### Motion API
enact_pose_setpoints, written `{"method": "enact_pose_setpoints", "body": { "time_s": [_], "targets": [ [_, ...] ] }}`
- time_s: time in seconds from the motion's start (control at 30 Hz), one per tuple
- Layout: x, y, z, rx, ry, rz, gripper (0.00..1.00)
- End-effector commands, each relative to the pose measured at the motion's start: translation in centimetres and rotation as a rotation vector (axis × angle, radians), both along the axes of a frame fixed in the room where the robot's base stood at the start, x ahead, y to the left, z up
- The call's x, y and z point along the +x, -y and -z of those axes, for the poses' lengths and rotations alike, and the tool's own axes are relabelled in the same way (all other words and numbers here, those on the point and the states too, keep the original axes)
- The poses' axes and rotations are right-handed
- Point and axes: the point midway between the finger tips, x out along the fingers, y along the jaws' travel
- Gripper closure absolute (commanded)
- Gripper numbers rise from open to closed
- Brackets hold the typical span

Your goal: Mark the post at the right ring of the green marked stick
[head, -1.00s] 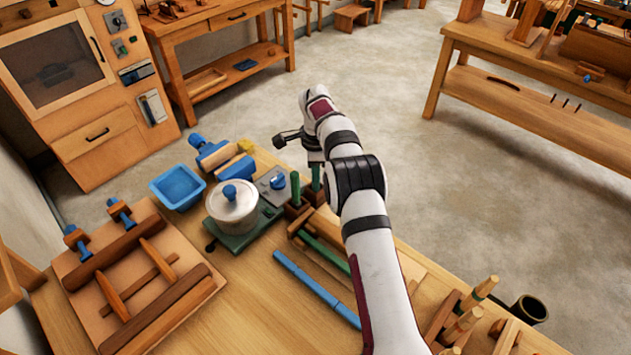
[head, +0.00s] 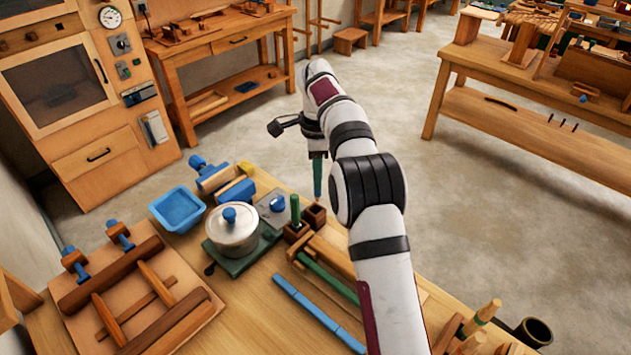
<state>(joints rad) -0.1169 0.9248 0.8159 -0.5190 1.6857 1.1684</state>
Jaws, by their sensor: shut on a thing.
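My gripper (head: 317,154) is shut on a green marking tool (head: 317,176), which hangs upright with a bluish lower end. It is raised above the small dark wooden holder (head: 298,233). Another green tool (head: 295,209) stands in the holder's left hole; the right hole is open. A green stick (head: 328,277) lies slantwise in a wooden frame, partly hidden by my arm; its rings are too small to tell. A blue stick (head: 306,303) with faint bands lies in front of it. A wooden post (head: 484,315) with a greenish band stands at the bench's lower right.
A lidded pot (head: 231,234) on a burner, a blue tray (head: 177,209) and a wooden frame board (head: 135,290) occupy the left of the bench. A dark cup (head: 533,335) stands at the right edge. Bare bench top lies around the blue stick.

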Motion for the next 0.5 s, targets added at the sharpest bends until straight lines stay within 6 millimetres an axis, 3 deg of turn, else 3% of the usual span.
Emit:
{"method": "enact_pose_setpoints", "body": {
  "time_s": [0.2,0.3,0.5],
  "targets": [
    [-6.0,0.3,-0.9,0.004,0.004,0.001,1.00],
    [-8.0,0.4,-0.8,0.008,0.005,0.006,1.00],
    [-9.0,0.5,0.6,0.009,0.003,0.009,1.00]
  ]
}}
